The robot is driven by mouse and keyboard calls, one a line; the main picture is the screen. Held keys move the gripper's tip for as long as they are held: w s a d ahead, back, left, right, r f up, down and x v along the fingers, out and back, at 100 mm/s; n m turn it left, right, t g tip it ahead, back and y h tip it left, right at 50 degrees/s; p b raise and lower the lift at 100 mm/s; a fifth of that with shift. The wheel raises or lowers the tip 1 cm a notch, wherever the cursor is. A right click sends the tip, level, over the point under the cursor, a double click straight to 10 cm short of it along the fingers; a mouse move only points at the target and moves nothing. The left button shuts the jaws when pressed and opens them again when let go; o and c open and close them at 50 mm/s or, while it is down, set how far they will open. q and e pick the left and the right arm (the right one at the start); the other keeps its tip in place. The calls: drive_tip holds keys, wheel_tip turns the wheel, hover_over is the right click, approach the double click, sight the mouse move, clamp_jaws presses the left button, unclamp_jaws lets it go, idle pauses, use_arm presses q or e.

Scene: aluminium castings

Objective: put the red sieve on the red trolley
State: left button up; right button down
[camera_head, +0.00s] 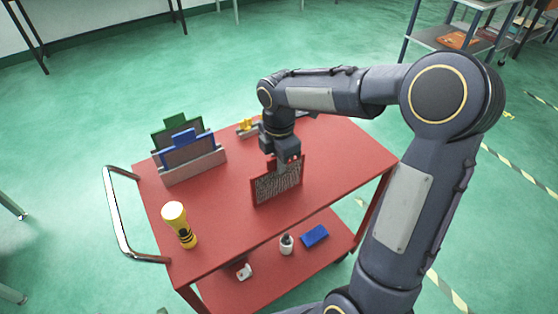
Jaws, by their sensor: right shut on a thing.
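The red trolley (225,225) stands in front of me with a red upper deck and a lower shelf. The red sieve (277,186) is a flat framed mesh, held upright by its top edge. My right gripper (286,163) is shut on the sieve's top edge. The sieve's lower edge is at or just above the middle of the upper deck; I cannot tell whether it touches. My left gripper is not in view.
A grey rack (195,168) with a blue sieve (188,148) and a green sieve (178,132) stands on the deck's left. A yellow torch (179,224) stands near the front left corner. A small yellow item (246,125) lies behind. The lower shelf holds a blue block (314,236) and a cup (286,245).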

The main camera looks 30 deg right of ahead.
drive_tip(key=c, duration=1.5)
unclamp_jaws()
drive_tip(key=shift+f, duration=0.1)
wheel_tip(320, 180, up, 11)
drive_tip(key=shift+r+p, duration=0.15)
drive_tip(key=shift+p, duration=0.45)
drive_tip(key=shift+r, duration=0.35)
drive_tip(key=s+a+f+m+t+y, duration=0.1)
drive_tip(key=s+f+m+t, duration=0.1)
drive_tip(key=s+m, duration=0.5)
drive_tip(key=s+a+f+m+t+y, duration=0.1)
drive_tip(key=s+a+f+m, duration=0.1)
drive_tip(key=s+m, duration=0.4)
drive_tip(key=s+a+f+m+t+y, duration=0.1)
drive_tip(key=s+m+t, duration=0.1)
drive_tip(key=s+m, duration=0.5)
drive_tip(key=shift+s+a+f+m+t+y, duration=0.2)
drive_tip(key=shift+s+f+m+t+y, duration=0.1)
drive_tip(key=shift+s+f+y, duration=0.15)
